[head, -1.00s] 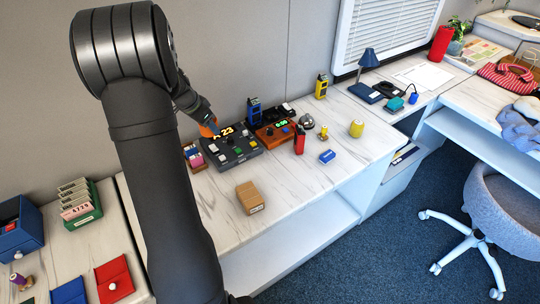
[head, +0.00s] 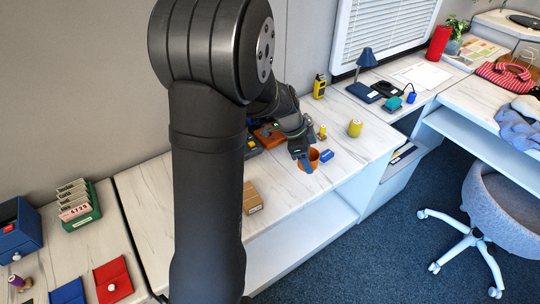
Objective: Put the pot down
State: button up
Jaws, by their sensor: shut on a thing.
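The pot (head: 313,155) is a small orange cup-like thing at the front part of the middle counter (head: 345,178). My gripper (head: 306,161) reaches down from the upper left and is shut on the pot's near side. The pot is low over or on the counter; I cannot tell whether its base touches. A blue block (head: 327,155) lies close to the right of the pot. My arm hides much of the counter to the left.
A yellow cylinder (head: 355,128) stands to the right. A small gold-topped object (head: 322,132) stands behind the pot. A cardboard box (head: 252,198) sits to the left, near the front edge. An orange device (head: 268,135) is partly hidden behind my arm. Bare counter lies in front.

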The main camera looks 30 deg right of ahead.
notch_tip(320, 180, down, 3)
jog(key=shift+w+f, duration=0.1)
send_over(280, 176)
jog(key=w+a, duration=0.1)
notch_tip(280, 176, down, 7)
jog(key=shift+a+f, duration=0.1)
jog(key=shift+f, duration=2)
jog(key=shift+f, duration=0.1)
jog(key=o, duration=1)
jog(key=v, duration=1.2)
jog(key=shift+s, duration=0.1)
